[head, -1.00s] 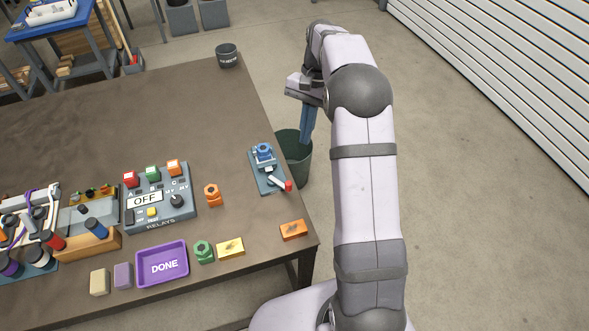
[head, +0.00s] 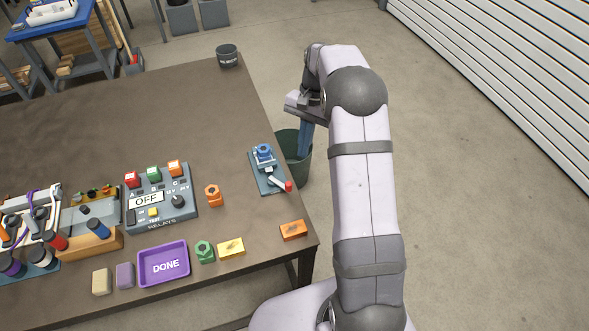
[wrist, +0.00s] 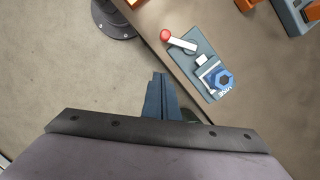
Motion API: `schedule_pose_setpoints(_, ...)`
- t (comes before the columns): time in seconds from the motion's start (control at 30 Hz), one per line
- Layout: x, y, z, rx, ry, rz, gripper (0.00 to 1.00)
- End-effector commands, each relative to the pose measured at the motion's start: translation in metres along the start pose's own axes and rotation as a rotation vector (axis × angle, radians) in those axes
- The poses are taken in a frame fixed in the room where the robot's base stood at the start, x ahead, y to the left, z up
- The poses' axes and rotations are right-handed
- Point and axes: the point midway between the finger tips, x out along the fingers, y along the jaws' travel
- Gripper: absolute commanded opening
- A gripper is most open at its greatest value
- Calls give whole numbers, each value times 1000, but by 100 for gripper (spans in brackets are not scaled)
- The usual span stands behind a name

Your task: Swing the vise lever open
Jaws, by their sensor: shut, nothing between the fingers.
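The vise sits on a grey-blue base plate (head: 263,182) near the right edge of the table. A blue hex piece (head: 264,151) is at its far end. Its white lever (head: 277,180) with a red knob (head: 288,186) points toward the table's right edge. In the wrist view the lever (wrist: 183,43), red knob (wrist: 165,35) and blue piece (wrist: 222,80) show clearly. My gripper (head: 303,155) is beyond the table's right edge, pointing down, apart from the vise. Its blue fingers (wrist: 159,78) are shut together and hold nothing.
A dark green bin (head: 284,145) stands on the floor behind my gripper. An orange block (head: 293,230) and an orange hex part (head: 213,195) are on the table. The relay box (head: 160,199) and purple DONE tray (head: 164,264) are to the left.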

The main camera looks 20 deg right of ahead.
Motion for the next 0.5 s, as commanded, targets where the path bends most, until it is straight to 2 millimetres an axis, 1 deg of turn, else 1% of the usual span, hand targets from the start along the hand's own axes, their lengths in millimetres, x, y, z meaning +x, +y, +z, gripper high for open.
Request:
schedule_pose_setpoints(0.1,22,1,2,0,-5,4,0)
schedule_pose_setpoints(0.27,51,1,2,0,-3,3,0)
schedule_pose_setpoints(0.3,54,0,4,-1,-2,2,0)
schedule_pose_setpoints(0.5,58,0,26,-1,-1,1,0)
